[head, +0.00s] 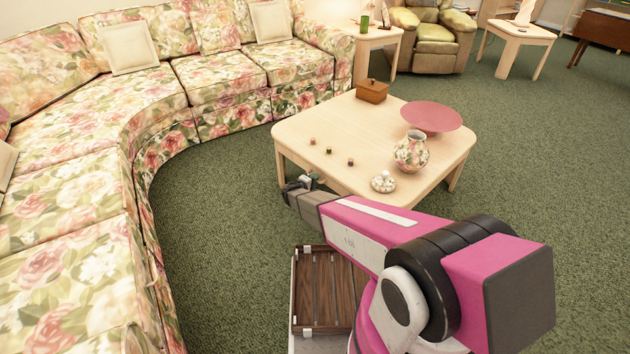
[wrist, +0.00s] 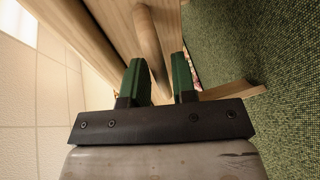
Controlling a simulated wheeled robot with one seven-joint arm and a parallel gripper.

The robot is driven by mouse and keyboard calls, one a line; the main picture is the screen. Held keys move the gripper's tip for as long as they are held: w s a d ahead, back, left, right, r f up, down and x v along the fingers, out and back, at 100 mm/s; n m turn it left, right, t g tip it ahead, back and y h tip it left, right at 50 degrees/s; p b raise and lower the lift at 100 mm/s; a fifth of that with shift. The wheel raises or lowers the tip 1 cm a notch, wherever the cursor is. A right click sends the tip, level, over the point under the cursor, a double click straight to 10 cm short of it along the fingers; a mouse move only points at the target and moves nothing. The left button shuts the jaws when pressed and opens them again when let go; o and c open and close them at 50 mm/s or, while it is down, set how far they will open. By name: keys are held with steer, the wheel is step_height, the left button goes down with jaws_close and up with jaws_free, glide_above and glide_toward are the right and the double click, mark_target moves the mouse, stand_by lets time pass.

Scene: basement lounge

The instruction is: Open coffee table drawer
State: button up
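The coffee table (head: 300,165) is a low, pale wooden table with rounded corners in the middle of the head view. My gripper (head: 300,183) is at its near left corner, below the top's edge. In the wrist view my gripper (wrist: 162,75) has its two green fingers spread apart. A rounded wooden bar (wrist: 147,35), which looks like the drawer's handle, runs between the fingers, close to the left one. Pale wood of the table (wrist: 112,30) lies behind it. The drawer's front is not visible in the head view, and I cannot tell its outline in the wrist view.
On the table are a wooden box (head: 371,91), a pink bowl (head: 432,115), a floral vase (head: 411,153), a small dish (head: 383,183) with white balls and several small pieces. A curved floral sofa (head: 110,110) stands left. Green carpet (head: 225,210) is clear between.

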steer(key=shift+w+d+f, duration=0.1)
steer(key=shift+w+d, duration=0.25)
steer(key=shift+w, duration=0.1)
jaws_close()
steer(key=s+a, duration=1.5)
steer(key=a, duration=0.2)
steer(key=shift+s, duration=0.2)
jaws_free()
steer(key=v, duration=1)
steer(key=shift+s+a, duration=0.3)
